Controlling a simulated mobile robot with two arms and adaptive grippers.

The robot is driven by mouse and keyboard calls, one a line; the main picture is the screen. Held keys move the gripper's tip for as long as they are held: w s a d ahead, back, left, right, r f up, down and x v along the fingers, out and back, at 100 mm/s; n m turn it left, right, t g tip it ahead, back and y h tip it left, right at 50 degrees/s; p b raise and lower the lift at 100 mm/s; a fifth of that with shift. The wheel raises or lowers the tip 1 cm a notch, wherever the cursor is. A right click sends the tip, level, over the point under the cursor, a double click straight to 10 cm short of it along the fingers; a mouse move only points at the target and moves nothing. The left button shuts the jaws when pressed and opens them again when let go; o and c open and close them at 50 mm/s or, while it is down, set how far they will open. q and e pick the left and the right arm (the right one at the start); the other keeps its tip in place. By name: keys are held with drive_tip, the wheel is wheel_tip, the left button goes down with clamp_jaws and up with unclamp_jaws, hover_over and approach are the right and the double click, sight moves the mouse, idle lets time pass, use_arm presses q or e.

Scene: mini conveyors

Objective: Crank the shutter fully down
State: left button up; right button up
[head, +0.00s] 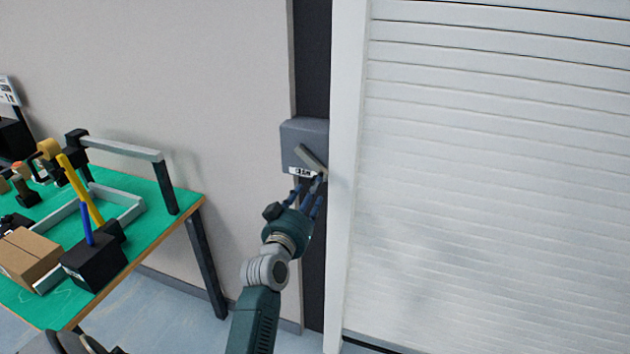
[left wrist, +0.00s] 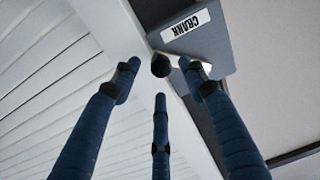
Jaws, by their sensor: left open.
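The white slatted shutter (head: 490,180) fills the right of the head view; a dark strip shows along its bottom left, and the rest of its lower edge is out of view. The grey crank box (head: 303,135) is on the wall left of the white door frame. Its crank arm (head: 311,158) slants down to the right. My left gripper (head: 309,196) is open just below the crank's end. In the left wrist view, the dark round crank knob (left wrist: 160,66) appears between the fingertips; I cannot tell whether they touch it.
The white door frame post (head: 344,200) stands close to the right of my left gripper. A green-topped table (head: 150,238) at left holds a cardboard box (head: 28,256), a black block (head: 93,264) and a grey frame. Bare wall lies between table and crank.

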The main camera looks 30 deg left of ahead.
use_arm(q)
drive_tip(key=x, duration=0.5)
drive_tip(key=shift+w+a+p, duration=0.15)
drive_tip(key=shift+w+p, duration=0.2)
clamp_jaws()
